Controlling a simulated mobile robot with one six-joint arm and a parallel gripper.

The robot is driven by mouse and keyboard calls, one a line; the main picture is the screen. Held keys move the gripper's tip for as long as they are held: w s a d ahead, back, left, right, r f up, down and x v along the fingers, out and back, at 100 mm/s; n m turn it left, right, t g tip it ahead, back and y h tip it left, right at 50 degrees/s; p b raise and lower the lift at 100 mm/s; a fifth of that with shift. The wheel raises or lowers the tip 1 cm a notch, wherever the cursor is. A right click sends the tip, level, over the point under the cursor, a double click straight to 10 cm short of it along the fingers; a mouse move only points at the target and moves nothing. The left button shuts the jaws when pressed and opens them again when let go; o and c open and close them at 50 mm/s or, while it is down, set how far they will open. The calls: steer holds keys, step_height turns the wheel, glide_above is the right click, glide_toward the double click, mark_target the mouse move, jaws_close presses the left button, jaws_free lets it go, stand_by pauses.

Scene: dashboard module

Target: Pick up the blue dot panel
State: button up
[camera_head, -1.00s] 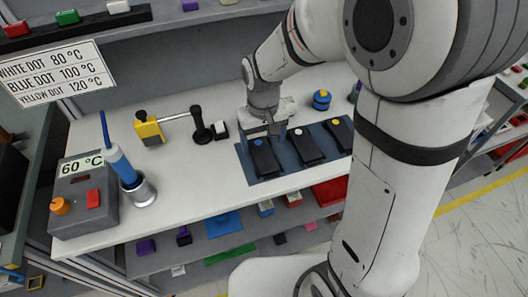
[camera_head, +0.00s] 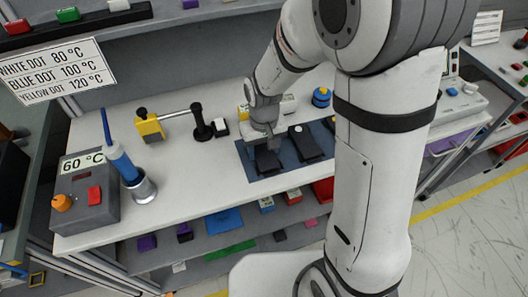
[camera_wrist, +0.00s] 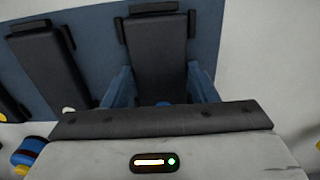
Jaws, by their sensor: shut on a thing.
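The blue dot panel (camera_head: 266,162) is a dark slab on the blue mat (camera_head: 245,169), at the left of the row. In the wrist view the panel (camera_wrist: 158,60) lies between my two blue fingers, and its blue dot (camera_wrist: 163,103) just shows over the gripper's edge. My gripper (camera_wrist: 162,88) is shut on the panel's sides near the dot end. In the head view my gripper (camera_head: 265,145) hides the dot. The panel still appears flat on the mat. The white dot panel (camera_head: 307,145) lies beside it.
The yellow dot panel is mostly hidden behind my arm in the head view. A blue round container (camera_head: 321,97) stands behind the mat. A yellow and black fixture (camera_head: 150,129), a soldering iron (camera_head: 122,162) and a 60 °C station (camera_head: 85,190) stand left. A temperature sign (camera_head: 58,72) hangs above.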

mark_target(264, 153)
steer(key=c, duration=0.4)
step_height(264, 153, up, 10)
stand_by(0.5)
